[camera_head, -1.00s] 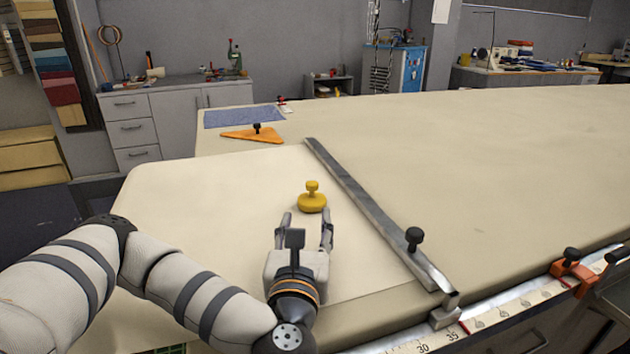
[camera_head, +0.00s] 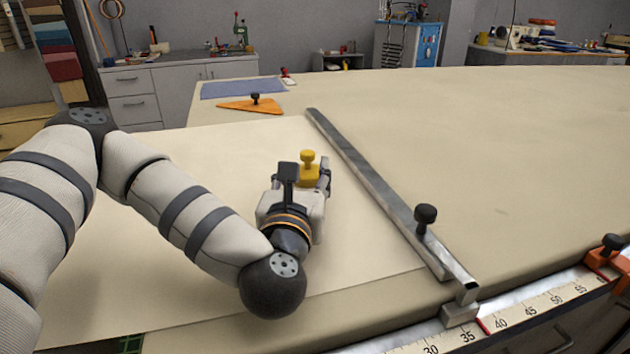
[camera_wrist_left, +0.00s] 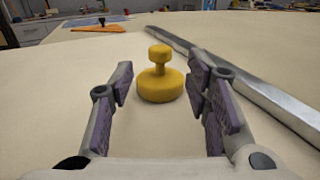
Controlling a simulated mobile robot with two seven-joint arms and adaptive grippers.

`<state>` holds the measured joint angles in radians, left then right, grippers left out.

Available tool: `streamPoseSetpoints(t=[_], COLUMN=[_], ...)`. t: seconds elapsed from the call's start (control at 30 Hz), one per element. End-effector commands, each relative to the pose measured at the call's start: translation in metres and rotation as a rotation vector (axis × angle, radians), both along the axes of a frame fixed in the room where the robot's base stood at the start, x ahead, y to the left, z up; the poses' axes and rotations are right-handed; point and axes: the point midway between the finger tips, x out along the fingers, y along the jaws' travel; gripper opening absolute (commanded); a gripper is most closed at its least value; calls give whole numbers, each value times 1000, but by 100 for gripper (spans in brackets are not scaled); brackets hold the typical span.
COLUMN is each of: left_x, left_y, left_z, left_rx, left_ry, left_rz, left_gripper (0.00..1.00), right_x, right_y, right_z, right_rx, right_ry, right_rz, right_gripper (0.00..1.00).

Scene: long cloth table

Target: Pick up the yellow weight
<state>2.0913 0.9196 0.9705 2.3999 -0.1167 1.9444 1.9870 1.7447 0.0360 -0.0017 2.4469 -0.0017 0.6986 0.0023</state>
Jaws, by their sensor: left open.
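The yellow weight (camera_head: 308,168) stands upright on the pale sheet on the table, with a round base and a knob on top. My left gripper (camera_head: 308,176) is low over the table and partly hides the weight's base in the head view. In the left wrist view the weight (camera_wrist_left: 160,82) stands between the lines of the two open fingers (camera_wrist_left: 161,100), near their tips. It is closer to the right finger, and neither finger visibly grips it. My right gripper does not show.
A long metal straightedge (camera_head: 370,185) with a black knob (camera_head: 425,215) lies right of the weight. An orange triangle (camera_head: 252,105) and a blue cloth (camera_head: 242,88) lie farther back. A measuring rule (camera_head: 530,308) runs along the front edge. The table right of the straightedge is clear.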

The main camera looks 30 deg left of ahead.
Motion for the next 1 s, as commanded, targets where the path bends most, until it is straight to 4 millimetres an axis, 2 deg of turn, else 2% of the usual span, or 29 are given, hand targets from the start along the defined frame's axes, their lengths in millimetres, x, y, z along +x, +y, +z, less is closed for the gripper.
streamPoseSetpoints(t=[0.3,0.4,0.57,0.6,0.8,1.0], left_x=[44,52,52,52,52,52], left_y=[23,27,27,27,27,27], left_z=[8,9,11,11,11,12], left_rx=[1,0,0,0,0,0], left_ry=[-5,-7,-8,-8,-8,-11], left_rz=[1,0,-1,-2,-2,-2], left_gripper=[44,44,44,42,0,0], right_x=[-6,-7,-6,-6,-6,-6], right_y=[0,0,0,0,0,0], right_z=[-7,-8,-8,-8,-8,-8], right_rx=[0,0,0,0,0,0], right_ry=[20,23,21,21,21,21], right_rz=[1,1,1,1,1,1], right_gripper=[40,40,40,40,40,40])
